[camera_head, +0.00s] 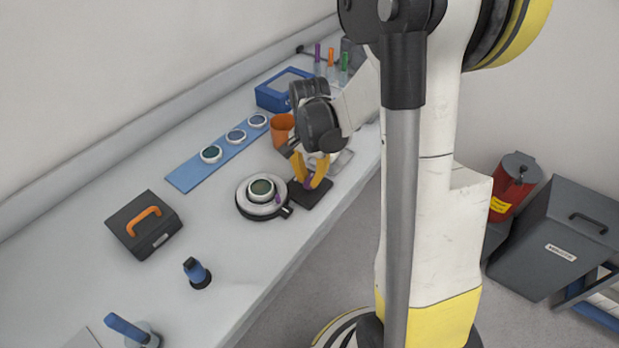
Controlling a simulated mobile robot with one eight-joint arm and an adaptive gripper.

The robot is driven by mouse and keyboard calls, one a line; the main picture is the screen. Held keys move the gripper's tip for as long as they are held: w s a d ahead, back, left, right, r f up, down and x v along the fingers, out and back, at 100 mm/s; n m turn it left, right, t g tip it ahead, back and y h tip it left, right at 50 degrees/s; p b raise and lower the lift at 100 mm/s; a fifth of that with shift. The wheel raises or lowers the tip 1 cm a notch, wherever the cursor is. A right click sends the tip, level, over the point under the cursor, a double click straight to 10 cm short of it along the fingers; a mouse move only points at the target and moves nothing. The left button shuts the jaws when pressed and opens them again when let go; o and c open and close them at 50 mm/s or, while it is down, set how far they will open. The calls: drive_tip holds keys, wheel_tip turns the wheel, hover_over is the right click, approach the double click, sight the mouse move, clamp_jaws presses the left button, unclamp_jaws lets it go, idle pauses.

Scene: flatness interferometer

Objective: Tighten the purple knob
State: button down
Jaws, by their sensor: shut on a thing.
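My gripper (310,178) reaches down at the middle of the bench, its yellow fingers shut on the purple knob (308,183). Only a small part of the knob shows between the fingertips. It stands at a black base plate (314,196). A round instrument stage (247,208) stands just left of the plate, with a white ring and a dark green disc (261,188) on top. A second small purple part (278,199) shows at the stage's right side. Whether the knob turns cannot be told.
An orange cup (282,130) stands close behind my gripper. A blue mat (186,178) with round discs lies back left. A black case (128,222) with an orange handle and a blue-topped tool (197,273) stand front left. The bench between them is clear.

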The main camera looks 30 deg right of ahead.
sight(309, 179)
drive_tip(key=shift+m, duration=0.6)
drive_tip(key=c, duration=1.4)
unclamp_jaws()
wheel_tip(309, 179, up, 12)
